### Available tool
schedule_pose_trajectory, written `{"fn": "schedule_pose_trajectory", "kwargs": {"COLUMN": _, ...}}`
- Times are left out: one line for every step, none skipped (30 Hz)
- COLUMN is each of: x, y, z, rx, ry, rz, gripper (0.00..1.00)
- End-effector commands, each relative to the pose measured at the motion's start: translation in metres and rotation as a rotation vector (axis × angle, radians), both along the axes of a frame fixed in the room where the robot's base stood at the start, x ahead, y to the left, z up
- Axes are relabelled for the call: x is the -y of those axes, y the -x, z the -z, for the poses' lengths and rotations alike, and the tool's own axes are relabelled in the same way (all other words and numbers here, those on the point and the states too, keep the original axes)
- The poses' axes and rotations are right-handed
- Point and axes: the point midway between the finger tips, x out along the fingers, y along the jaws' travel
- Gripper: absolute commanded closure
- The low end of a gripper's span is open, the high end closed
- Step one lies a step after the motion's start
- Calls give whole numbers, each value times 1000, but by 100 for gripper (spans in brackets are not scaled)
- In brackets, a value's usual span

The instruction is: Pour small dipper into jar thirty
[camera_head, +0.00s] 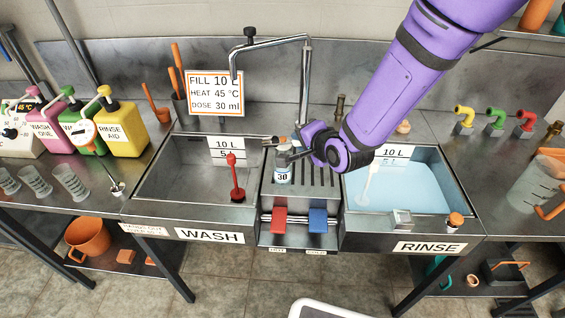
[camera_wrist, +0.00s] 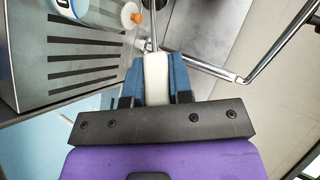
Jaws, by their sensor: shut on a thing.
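Jar thirty (camera_head: 282,174) is a small white jar marked 30. It stands on the slotted metal stand between the two basins; its mouth is partly covered from view. My gripper (camera_head: 302,152) is just to the right of the jar's top and above the stand. In the wrist view my gripper (camera_wrist: 155,62) is shut on a pale handle (camera_wrist: 156,85), from which a thin metal rod runs out past the fingertips. I take this as the small dipper. Its cup is not clear in either view, and I cannot tell its tilt or contents.
The rinse basin (camera_head: 445,165) holds blue water and a white-handled tool (camera_head: 370,180). A tall tap (camera_head: 304,85) rises behind the stand. Red and blue pedals (camera_head: 318,220) are at its front.

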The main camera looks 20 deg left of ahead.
Motion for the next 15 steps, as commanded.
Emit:
{"fn": "schedule_pose_trajectory", "kwargs": {"x": -2, "y": 0, "z": -3, "rx": -4, "ry": 18, "rz": -2, "gripper": 100}}
{"fn": "schedule_pose_trajectory", "kwargs": {"x": -3, "y": -1, "z": -4, "rx": -9, "ry": 33, "rz": 0, "gripper": 100}}
{"fn": "schedule_pose_trajectory", "kwargs": {"x": -4, "y": -1, "z": -5, "rx": -14, "ry": 51, "rz": -1, "gripper": 100}}
{"fn": "schedule_pose_trajectory", "kwargs": {"x": -5, "y": -1, "z": -6, "rx": -18, "ry": 64, "rz": -1, "gripper": 100}}
{"fn": "schedule_pose_trajectory", "kwargs": {"x": -7, "y": -1, "z": -8, "rx": -22, "ry": 77, "rz": -1, "gripper": 100}}
{"fn": "schedule_pose_trajectory", "kwargs": {"x": -8, "y": -1, "z": -10, "rx": -26, "ry": 94, "rz": -2, "gripper": 100}}
{"fn": "schedule_pose_trajectory", "kwargs": {"x": -9, "y": -2, "z": -12, "rx": -31, "ry": 107, "rz": -1, "gripper": 100}}
{"fn": "schedule_pose_trajectory", "kwargs": {"x": -10, "y": -2, "z": -14, "rx": -34, "ry": 120, "rz": -1, "gripper": 100}}
{"fn": "schedule_pose_trajectory", "kwargs": {"x": -11, "y": -3, "z": -17, "rx": -39, "ry": 135, "rz": -1, "gripper": 100}}
{"fn": "schedule_pose_trajectory", "kwargs": {"x": -12, "y": -3, "z": -20, "rx": -42, "ry": 145, "rz": -1, "gripper": 100}}
{"fn": "schedule_pose_trajectory", "kwargs": {"x": -13, "y": -3, "z": -22, "rx": -46, "ry": 158, "rz": -3, "gripper": 100}}
{"fn": "schedule_pose_trajectory", "kwargs": {"x": -14, "y": -3, "z": -24, "rx": -51, "ry": 175, "rz": -2, "gripper": 100}}
{"fn": "schedule_pose_trajectory", "kwargs": {"x": -15, "y": -4, "z": -26, "rx": -53, "ry": 189, "rz": -2, "gripper": 100}}
{"fn": "schedule_pose_trajectory", "kwargs": {"x": -16, "y": -4, "z": -28, "rx": -58, "ry": 200, "rz": -1, "gripper": 100}}
{"fn": "schedule_pose_trajectory", "kwargs": {"x": -18, "y": -4, "z": -31, "rx": -62, "ry": 217, "rz": -2, "gripper": 100}}
